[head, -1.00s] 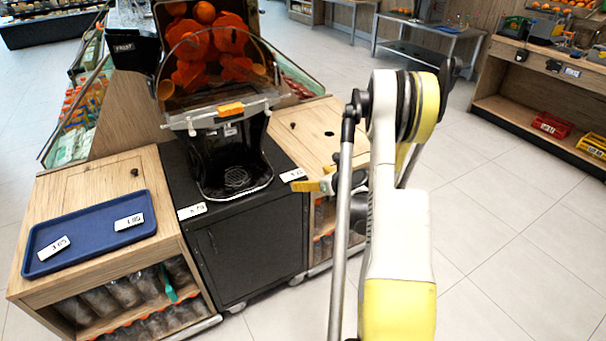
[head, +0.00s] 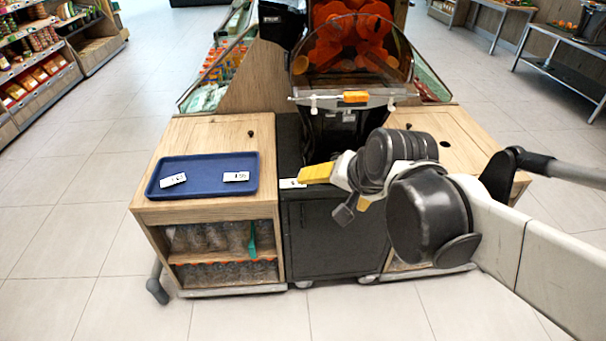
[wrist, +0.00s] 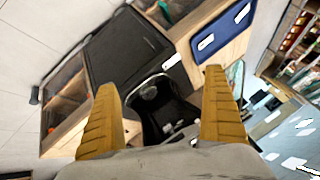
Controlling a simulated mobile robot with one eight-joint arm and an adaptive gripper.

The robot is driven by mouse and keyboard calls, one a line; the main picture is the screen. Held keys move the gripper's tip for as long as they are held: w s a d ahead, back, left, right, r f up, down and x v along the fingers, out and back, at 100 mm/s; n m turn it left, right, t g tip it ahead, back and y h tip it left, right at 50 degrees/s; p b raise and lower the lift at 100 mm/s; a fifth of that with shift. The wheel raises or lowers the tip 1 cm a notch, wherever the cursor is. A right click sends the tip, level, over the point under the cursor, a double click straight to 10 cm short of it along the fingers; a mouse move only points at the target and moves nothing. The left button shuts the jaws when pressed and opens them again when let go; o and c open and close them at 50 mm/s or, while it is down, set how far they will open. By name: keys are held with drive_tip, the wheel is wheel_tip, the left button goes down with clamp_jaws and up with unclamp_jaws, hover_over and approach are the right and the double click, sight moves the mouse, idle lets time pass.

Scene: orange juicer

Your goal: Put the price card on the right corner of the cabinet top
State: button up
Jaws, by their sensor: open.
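Two small white price cards lie on the blue tray (head: 204,190): a left card (head: 173,180) and a right card (head: 236,176). Another white card (head: 292,183) is at the front edge of the black middle cabinet (head: 333,237). The wrist view shows this edge card (wrist: 171,62) and the tray (wrist: 238,23) with its cards. My gripper (head: 316,174) is above the front of the black cabinet, right of the tray. Its yellow fingers (wrist: 159,82) are spread, with no card between them. My arm hides part of the right wooden cabinet top (head: 448,140) and any card at its near left corner.
The orange juicer (head: 352,60) stands on the black cabinet, behind my gripper. The tray covers much of the left wooden cabinet top (head: 200,131), with bare wood behind it. Open floor (head: 80,250) lies left and in front.

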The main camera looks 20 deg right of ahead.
drive_tip(key=s+a+n, duration=0.3)
drive_tip(key=s+n, duration=0.4)
drive_tip(key=s, duration=0.1)
drive_tip(key=shift+a+f+h, duration=0.2)
drive_tip(key=shift+f+h, duration=0.05)
drive_tip(key=shift+h, duration=0.05)
idle(0.6)
